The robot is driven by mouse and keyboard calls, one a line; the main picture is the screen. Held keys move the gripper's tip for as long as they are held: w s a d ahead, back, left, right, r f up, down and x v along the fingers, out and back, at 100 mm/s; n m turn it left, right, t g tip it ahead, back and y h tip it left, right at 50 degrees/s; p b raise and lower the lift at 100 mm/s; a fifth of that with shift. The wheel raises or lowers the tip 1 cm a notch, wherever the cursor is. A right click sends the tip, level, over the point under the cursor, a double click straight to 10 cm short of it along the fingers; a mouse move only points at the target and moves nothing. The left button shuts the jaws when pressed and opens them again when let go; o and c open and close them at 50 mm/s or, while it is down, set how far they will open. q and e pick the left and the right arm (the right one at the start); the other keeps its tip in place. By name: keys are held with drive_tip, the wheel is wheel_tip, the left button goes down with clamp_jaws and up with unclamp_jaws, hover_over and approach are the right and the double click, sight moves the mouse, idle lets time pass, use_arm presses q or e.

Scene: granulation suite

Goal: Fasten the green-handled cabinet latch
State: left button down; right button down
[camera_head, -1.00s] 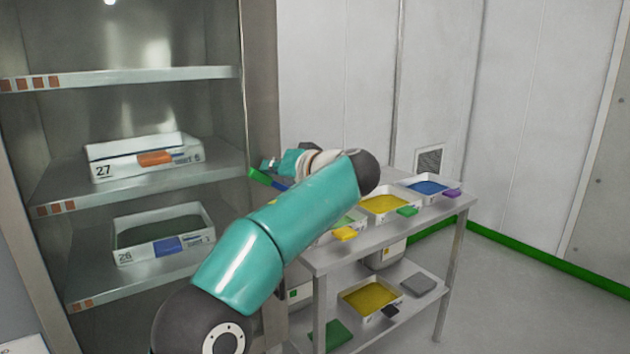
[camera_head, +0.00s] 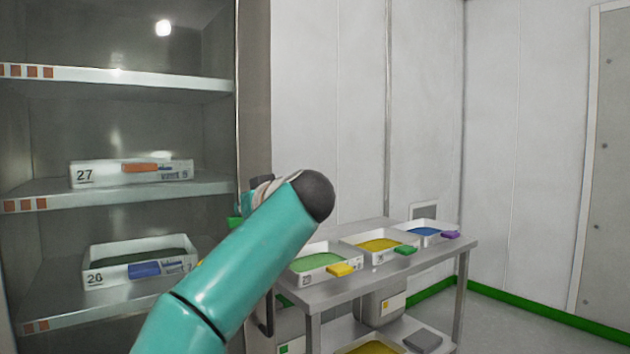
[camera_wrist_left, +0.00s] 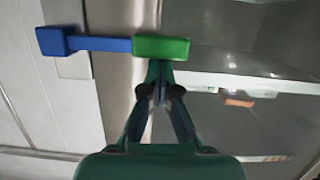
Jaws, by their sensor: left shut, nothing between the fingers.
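The latch shows in the left wrist view as a green handle (camera_wrist_left: 161,47) joined by a blue bar (camera_wrist_left: 100,44) to a blue block (camera_wrist_left: 52,42). The bar lies roughly level across the cabinet's metal edge post (camera_wrist_left: 128,90). My left gripper (camera_wrist_left: 159,70) is shut and empty, its fingertips just below the green handle in that picture. I cannot tell whether they touch it. In the head view only a sliver of the green handle (camera_head: 235,222) shows, and my left arm hides the fingertips and most of the latch. My right gripper is out of view.
The steel cabinet's shelves (camera_head: 120,190) at left hold a tray marked 27 (camera_head: 85,175) and a lower tray with a blue tab (camera_head: 98,272). A metal cart (camera_head: 400,262) at right carries trays of green, yellow and blue material. White wall panels stand behind.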

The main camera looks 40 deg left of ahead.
use_arm(q)
drive_tip(key=shift+f, duration=0.35)
wheel_tip(320, 180, up, 5)
drive_tip(key=p, duration=0.4)
drive_tip(key=v, duration=1)
drive_tip(key=shift+f, duration=0.2)
